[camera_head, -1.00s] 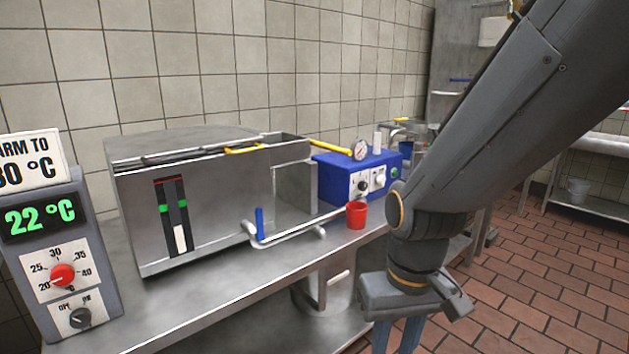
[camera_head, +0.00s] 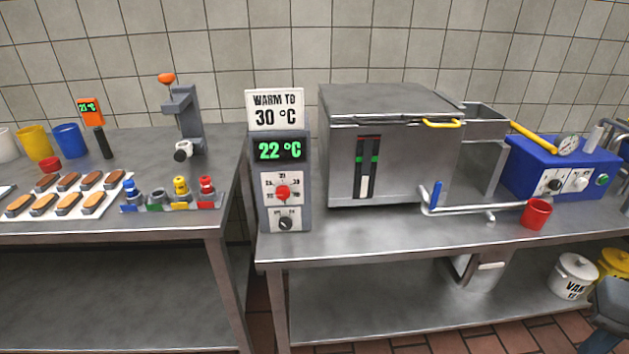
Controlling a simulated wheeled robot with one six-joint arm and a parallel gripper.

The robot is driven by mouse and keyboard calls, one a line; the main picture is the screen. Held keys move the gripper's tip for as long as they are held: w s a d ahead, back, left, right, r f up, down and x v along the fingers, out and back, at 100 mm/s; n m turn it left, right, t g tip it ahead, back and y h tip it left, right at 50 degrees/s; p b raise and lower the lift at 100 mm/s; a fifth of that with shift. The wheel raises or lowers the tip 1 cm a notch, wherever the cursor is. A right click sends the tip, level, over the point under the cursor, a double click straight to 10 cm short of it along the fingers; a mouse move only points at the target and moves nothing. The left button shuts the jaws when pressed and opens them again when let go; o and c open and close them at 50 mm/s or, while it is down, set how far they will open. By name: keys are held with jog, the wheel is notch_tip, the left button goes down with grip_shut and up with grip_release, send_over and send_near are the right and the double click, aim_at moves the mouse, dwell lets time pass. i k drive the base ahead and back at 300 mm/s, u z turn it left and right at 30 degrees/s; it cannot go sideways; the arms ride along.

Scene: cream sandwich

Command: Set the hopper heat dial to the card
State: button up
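The grey heat control box (camera_head: 285,180) stands upright at the left end of the right-hand steel table. Its red dial (camera_head: 283,192) sits on a white scale; the scale numbers are too small to read now. The green display (camera_head: 279,150) reads 22 °C. The card (camera_head: 275,110) on top reads "WARM TO 30 °C". A dark off/on knob (camera_head: 285,223) is below the dial. The steel hopper (camera_head: 340,140) stands right of the box. My gripper (camera_head: 604,340) is only partly in view at the lower right corner, far from the dial; its fingertips are cut off or unclear.
A blue pump unit (camera_head: 530,168) and red cup (camera_head: 535,213) are on the right. A pipe with a blue lever (camera_head: 437,194) juts out front of the hopper. The left table (camera_head: 120,222) holds pastries, nozzles and cups. A gap separates the tables.

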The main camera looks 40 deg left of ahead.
aim_at(282, 191)
jog(key=u, duration=1.5)
jog(key=k, duration=0.15)
jog(key=u, duration=0.35)
